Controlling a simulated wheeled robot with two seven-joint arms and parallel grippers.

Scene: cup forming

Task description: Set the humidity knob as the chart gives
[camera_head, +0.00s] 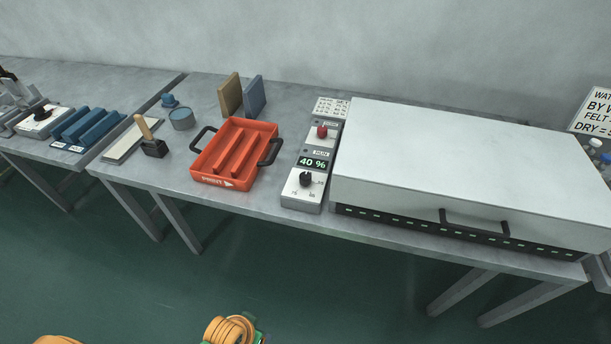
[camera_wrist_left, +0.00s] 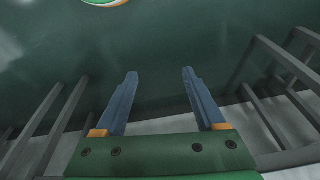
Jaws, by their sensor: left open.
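A narrow grey control panel (camera_head: 296,198) stands on the table, left of a big white box. Its black humidity knob (camera_head: 305,179) is near the front end, with small scale marks around it. A display (camera_head: 313,162) above the knob reads 40 %. A red knob (camera_head: 322,131) sits farther back. A small chart (camera_head: 331,107) is at the panel's back end; its print is too small to read. My left gripper (camera_wrist_left: 158,78) is open and empty in the left wrist view, over the green floor. My right gripper is not in view.
The white box (camera_head: 450,160) with a black front handle takes up the table's right. An orange tray (camera_head: 202,175) with black handles stands left of the panel. A brush (camera_head: 152,140), a blue-topped tin (camera_head: 181,119) and two upright boards (camera_head: 231,96) are farther left.

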